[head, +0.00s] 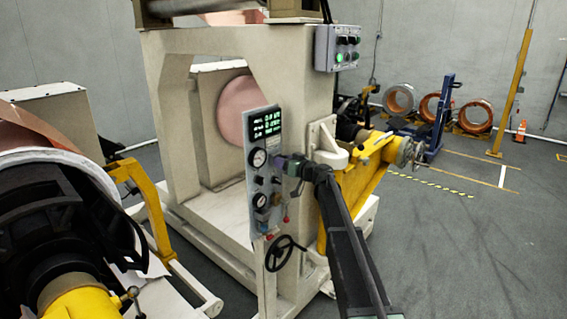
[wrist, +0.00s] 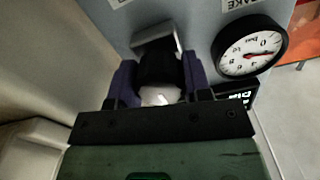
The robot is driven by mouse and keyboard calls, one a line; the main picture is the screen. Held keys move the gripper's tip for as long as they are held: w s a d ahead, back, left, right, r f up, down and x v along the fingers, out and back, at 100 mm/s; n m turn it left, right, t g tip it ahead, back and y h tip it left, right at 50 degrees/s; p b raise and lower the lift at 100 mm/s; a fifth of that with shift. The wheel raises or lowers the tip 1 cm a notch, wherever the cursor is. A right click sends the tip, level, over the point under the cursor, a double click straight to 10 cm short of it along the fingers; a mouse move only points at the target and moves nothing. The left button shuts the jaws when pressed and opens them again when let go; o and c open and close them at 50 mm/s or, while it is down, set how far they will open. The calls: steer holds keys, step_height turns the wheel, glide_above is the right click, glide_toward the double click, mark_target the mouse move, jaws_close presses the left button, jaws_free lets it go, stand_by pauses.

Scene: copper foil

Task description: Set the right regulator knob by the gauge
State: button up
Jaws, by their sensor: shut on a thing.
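The control panel (head: 265,170) stands on the front of the cream machine frame in the head view, with two round dials. My gripper (head: 282,163) is at the panel, just right of the upper dial (head: 257,158). In the wrist view its two purple fingers are shut around a black regulator knob (wrist: 160,68), one on each side. A white-faced pressure gauge (wrist: 249,46) with a red needle sits right of the knob; its exact reading is too small to tell. The knob is hidden behind my gripper in the head view.
A lower dial (head: 260,200) and a black handwheel (head: 279,253) are below my gripper. A green-lit display (head: 266,124) tops the panel. A button box (head: 338,48) hangs at upper right. A yellow arm (head: 352,190) of the machine stands close to the right.

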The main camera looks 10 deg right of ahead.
steer(key=o, duration=0.9)
steer(key=shift+s, duration=0.15)
steer(key=v, duration=1)
steer(key=shift+s+d, duration=0.2)
steer(key=shift+d, duration=0.05)
